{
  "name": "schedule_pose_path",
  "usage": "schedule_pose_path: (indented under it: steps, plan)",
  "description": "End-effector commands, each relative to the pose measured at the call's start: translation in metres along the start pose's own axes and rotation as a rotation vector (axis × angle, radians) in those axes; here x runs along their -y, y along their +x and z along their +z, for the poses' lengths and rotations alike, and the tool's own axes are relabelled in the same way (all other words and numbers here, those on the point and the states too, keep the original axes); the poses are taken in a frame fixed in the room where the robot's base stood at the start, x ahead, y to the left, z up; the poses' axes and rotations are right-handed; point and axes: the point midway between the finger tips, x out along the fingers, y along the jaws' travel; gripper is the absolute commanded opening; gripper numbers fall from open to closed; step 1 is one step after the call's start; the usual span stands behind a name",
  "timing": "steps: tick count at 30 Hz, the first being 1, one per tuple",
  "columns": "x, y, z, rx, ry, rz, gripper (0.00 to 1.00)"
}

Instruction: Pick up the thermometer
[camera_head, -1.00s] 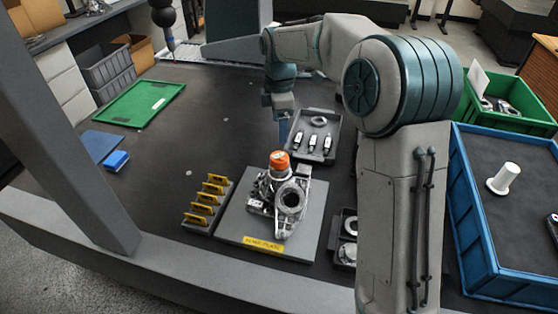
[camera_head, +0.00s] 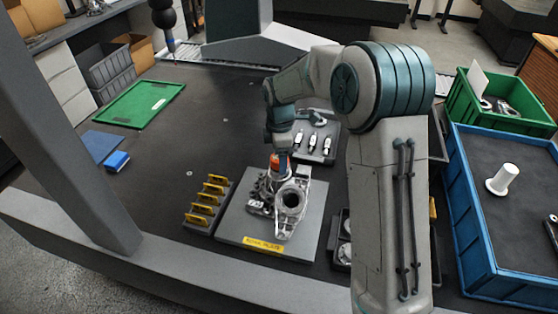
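I cannot make out which thing is the thermometer. An orange-topped part (camera_head: 281,168) stands upright on a grey metal casting (camera_head: 291,199), which rests on a grey plate (camera_head: 232,222) with a yellow label. My gripper (camera_head: 280,158) points down right at the orange top and covers most of it. I cannot tell whether the fingers are around it, touching it or just in front of it, nor whether they are open or shut.
A rack of yellow pieces (camera_head: 207,203) stands left of the plate. A tray (camera_head: 327,155) with small white-and-black pieces lies behind. A blue bin (camera_head: 480,250) and a green bin (camera_head: 530,119) stand right. A green mat (camera_head: 135,105) lies far left; the table between is largely clear.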

Motion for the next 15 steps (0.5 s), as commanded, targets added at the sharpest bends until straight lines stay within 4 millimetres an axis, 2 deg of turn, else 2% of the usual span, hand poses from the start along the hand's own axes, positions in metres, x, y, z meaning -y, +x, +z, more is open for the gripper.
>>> schedule_pose_path:
  steps: [2, 7, 9, 15]
  plan:
    - [-0.0001, -0.0002, 0.0001, 0.0, 0.0, 0.0, 0.71]
    - [-0.0001, -0.0005, 0.0001, 0.0, 0.0, 0.0, 0.24]
    - [-0.0002, -0.0007, 0.0001, 0.0, 0.0, 0.001, 0.2]
    - [-0.0002, -0.001, 0.0001, 0.0, 0.0, 0.001, 0.2]
